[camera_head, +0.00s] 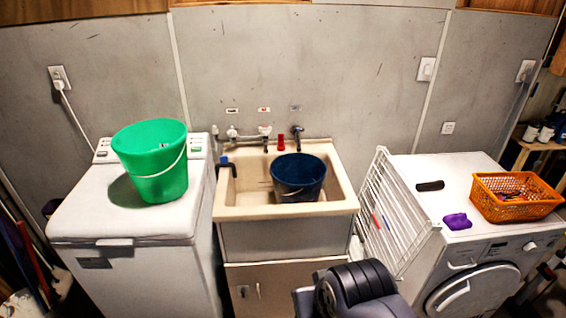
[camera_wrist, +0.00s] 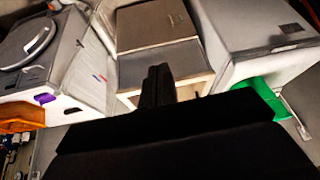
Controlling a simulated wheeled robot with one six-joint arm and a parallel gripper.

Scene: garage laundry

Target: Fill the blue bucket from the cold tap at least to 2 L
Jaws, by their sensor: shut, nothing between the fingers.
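The dark blue bucket (camera_head: 298,172) stands upright in the cream sink (camera_head: 240,210), right of its middle. No water stream shows, and I cannot tell what is inside it. A dark tap (camera_head: 297,133) is on the wall behind the bucket's back rim, under a small bluish label. A tap (camera_head: 265,132) with a pale handle is left of it, under a reddish label. Another pale fitting (camera_head: 232,132) is farther left. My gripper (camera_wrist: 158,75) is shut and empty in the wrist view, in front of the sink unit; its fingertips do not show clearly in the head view.
A green bucket (camera_head: 152,175) stands on the white washer (camera_head: 130,225) at left. A red item (camera_head: 281,143) sits at the sink's back edge. A white rack (camera_head: 390,215) stands right of the sink. The right machine (camera_head: 470,250) carries an orange basket (camera_head: 515,207) and a purple item (camera_head: 457,221).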

